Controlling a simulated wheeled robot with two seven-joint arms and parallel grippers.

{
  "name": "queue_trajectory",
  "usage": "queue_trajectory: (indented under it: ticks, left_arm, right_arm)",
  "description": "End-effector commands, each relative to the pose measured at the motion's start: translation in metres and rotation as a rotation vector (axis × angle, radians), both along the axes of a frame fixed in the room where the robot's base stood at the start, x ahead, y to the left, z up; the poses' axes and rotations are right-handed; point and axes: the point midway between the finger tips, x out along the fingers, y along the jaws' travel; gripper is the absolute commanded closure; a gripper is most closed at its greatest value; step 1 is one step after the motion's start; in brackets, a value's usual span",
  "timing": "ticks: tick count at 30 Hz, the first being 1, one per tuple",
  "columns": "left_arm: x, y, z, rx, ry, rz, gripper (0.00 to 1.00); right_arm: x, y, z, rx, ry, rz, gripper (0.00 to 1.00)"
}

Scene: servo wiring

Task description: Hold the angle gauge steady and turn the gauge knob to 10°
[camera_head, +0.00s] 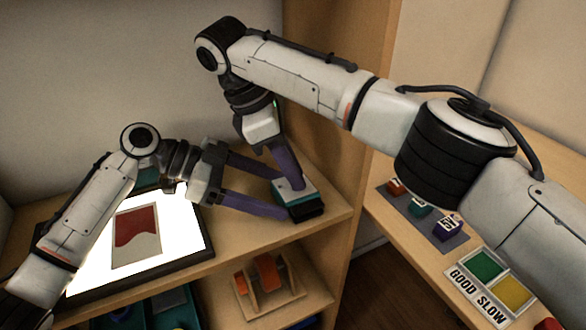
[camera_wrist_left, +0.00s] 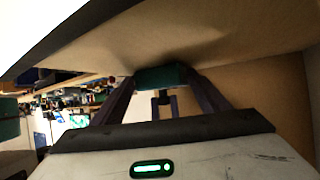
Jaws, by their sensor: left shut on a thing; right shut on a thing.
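The angle gauge (camera_head: 308,207), a small teal block with a pale top and a dark front part, stands on the wooden shelf near its right front edge. My left gripper (camera_head: 283,196) reaches in from the left with its purple fingers on both sides of the gauge, shut on it. In the left wrist view the teal gauge body (camera_wrist_left: 160,76) sits between the fingertips. My right gripper (camera_head: 291,183) points down from above, shut at the top of the gauge. The knob is hidden by its fingers, and the angle reading cannot be made out.
A bright light panel (camera_head: 188,222) with a red and white card (camera_head: 137,236) lies to the left. An orange and wooden item (camera_head: 266,275) is on the shelf below. A side table at right holds small blocks (camera_head: 447,228) and a GOOD/SLOW tray (camera_head: 477,292). An upright shelf panel (camera_head: 350,130) stands close to the right.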

Motion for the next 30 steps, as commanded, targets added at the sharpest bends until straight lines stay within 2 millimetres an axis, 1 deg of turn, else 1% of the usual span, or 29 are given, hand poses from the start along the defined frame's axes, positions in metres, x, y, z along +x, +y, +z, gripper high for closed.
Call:
queue_trajectory:
  ticks: [1, 6, 12, 27, 28, 30]
  left_arm:
    - [-0.0002, -0.0012, -0.0002, -0.001, 0.0, 0.0, 0.44]
    - [-0.0002, -0.0012, -0.0002, -0.001, 0.0, 0.0, 0.44]
    - [-0.0003, -0.0013, -0.0003, -0.001, 0.0, -0.001, 0.44]
    - [-0.0004, -0.0015, -0.0005, -0.001, 0.0, -0.001, 0.44]
    - [-0.0003, -0.0015, -0.0005, -0.001, 0.0, -0.001, 0.44]
    - [-0.0003, -0.0013, -0.0004, -0.001, 0.0, -0.001, 0.44]
  right_arm:
    - [-0.0007, 0.003, 0.0006, 0.005, 0.001, -0.024, 1.0]
    - [0.0, 0.003, 0.0008, 0.005, 0.0, -0.106, 1.0]
    - [0.0002, 0.0029, 0.0007, 0.005, 0.0, -0.158, 1.0]
    - [-0.0001, 0.0031, 0.0007, 0.006, 0.001, -0.173, 1.0]
    - [-0.0001, 0.0032, 0.0006, 0.006, 0.001, -0.173, 0.79]
    - [-0.0001, 0.003, 0.0006, 0.005, 0.001, -0.173, 0.67]
